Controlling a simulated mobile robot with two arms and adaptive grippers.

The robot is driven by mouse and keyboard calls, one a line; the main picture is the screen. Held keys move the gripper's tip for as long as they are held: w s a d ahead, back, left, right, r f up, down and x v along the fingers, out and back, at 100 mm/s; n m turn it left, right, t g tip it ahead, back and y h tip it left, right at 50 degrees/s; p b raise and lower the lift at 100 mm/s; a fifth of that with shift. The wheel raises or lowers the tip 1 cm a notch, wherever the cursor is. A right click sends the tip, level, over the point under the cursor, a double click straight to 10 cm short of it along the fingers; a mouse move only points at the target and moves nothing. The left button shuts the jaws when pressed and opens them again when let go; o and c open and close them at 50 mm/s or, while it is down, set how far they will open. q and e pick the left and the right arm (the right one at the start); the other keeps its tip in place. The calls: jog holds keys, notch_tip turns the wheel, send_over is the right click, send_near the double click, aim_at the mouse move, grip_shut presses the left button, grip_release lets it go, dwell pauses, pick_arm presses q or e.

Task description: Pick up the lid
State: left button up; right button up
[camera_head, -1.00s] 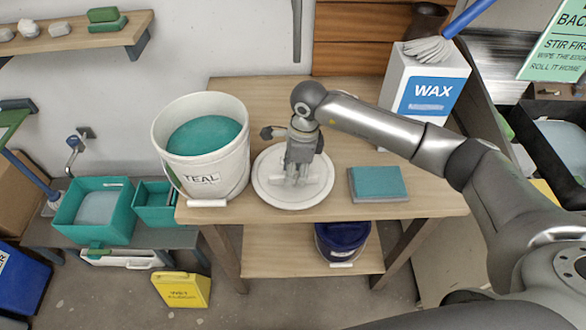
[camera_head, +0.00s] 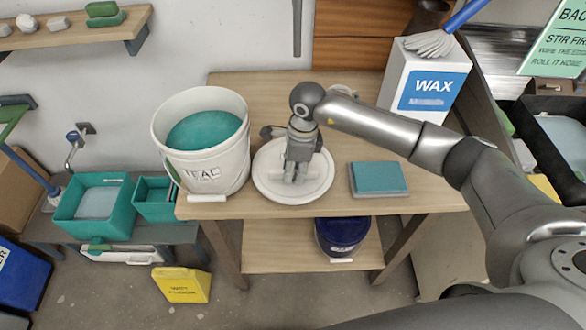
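The round white lid (camera_head: 265,182) lies flat on the wooden table, just right of the white bucket (camera_head: 212,168) marked TEAL. The bucket is open and holds teal glaze. My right gripper (camera_head: 296,177) points down over the middle of the lid, at its raised handle bar, which shows on both sides of the fingers. The fingers look close to the handle, but they hide its middle, so I cannot tell whether they are shut on it. My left gripper is not in view.
A teal sponge block (camera_head: 378,178) lies right of the lid. A white WAX box (camera_head: 424,86) with a brush on top stands behind it. A dark blue bucket (camera_head: 341,236) sits on the lower shelf. Teal trays (camera_head: 93,205) stand at left.

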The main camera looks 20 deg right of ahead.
grip_shut()
jog(key=shift+r, duration=0.1)
